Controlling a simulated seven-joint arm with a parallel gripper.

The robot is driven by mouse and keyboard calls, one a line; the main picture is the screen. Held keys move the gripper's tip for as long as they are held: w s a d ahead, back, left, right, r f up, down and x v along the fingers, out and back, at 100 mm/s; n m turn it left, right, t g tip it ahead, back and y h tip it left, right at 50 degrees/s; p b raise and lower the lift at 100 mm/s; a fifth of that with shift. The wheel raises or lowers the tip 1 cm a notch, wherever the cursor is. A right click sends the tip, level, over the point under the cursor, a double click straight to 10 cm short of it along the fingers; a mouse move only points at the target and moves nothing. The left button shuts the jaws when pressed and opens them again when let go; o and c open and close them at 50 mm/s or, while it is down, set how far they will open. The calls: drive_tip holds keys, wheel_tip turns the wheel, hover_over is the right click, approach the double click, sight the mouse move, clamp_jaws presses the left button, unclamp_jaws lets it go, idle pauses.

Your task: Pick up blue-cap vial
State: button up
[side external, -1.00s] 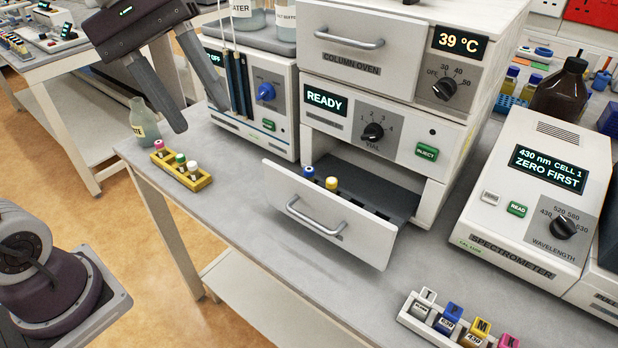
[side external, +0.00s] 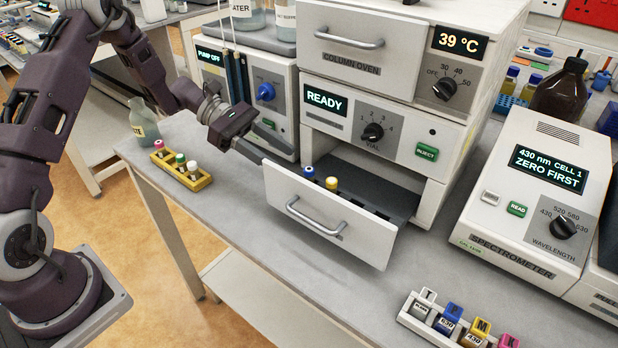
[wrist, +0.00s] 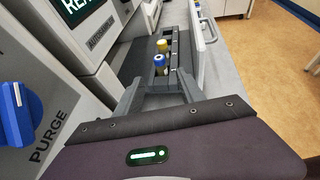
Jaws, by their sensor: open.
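The blue-cap vial (side external: 308,173) stands upright in the rack of the open autosampler drawer (side external: 330,220), at the drawer's left end. It also shows in the wrist view (wrist: 160,63), framed between and beyond my two fingers. A yellow-cap vial (side external: 331,184) stands next to it. My gripper (side external: 258,155) is at the drawer's left end, coming in low from the left, short of the vial. In the wrist view my gripper (wrist: 160,84) is open with nothing held. The lower part of the blue-cap vial is hidden by the drawer front in the side view.
The drawer's tall front panel and handle (side external: 316,218) stand close beside the vials. The pump unit (side external: 250,100) is right behind my gripper. Empty slots fill the drawer's right.

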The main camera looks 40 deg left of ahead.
drive_tip(key=x, duration=0.6)
drive_tip(key=shift+d+r, duration=0.15)
drive_tip(key=shift+r, duration=0.25)
clamp_jaws()
drive_tip(key=shift+r, duration=0.15)
